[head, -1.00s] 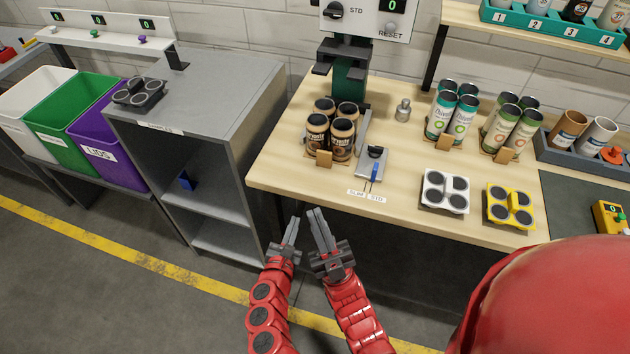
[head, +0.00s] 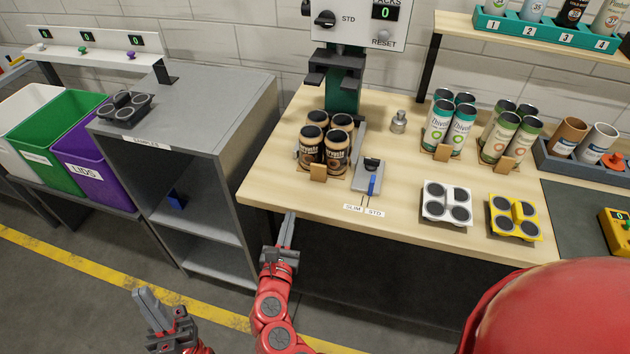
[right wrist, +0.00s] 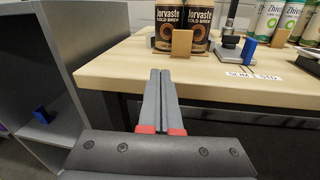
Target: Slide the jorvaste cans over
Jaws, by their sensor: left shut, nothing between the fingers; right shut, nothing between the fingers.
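The Jorvaste cans (head: 309,152) are several brown cans with dark tops, upright in a close cluster near the table's front left. A tan block (head: 318,173) stands in front of them. In the right wrist view, two cans labelled Jorvaste Cold Brew (right wrist: 199,32) show behind the block (right wrist: 182,42), their lower middle partly hidden by it. My right gripper (head: 287,226) is shut and empty, below and in front of the table edge, apart from the cans; its fingers also show in the right wrist view (right wrist: 159,78). My left gripper (head: 142,297) is shut and empty, low at left over the floor.
A device with a blue lever (head: 367,178) sits right of the cans, behind the SLIM and STD labels (head: 364,210). A machine (head: 342,85) stands behind them. Green-labelled cans (head: 460,130), white (head: 434,212) and yellow (head: 500,225) trays are further right. A grey shelf (head: 215,120) stands left.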

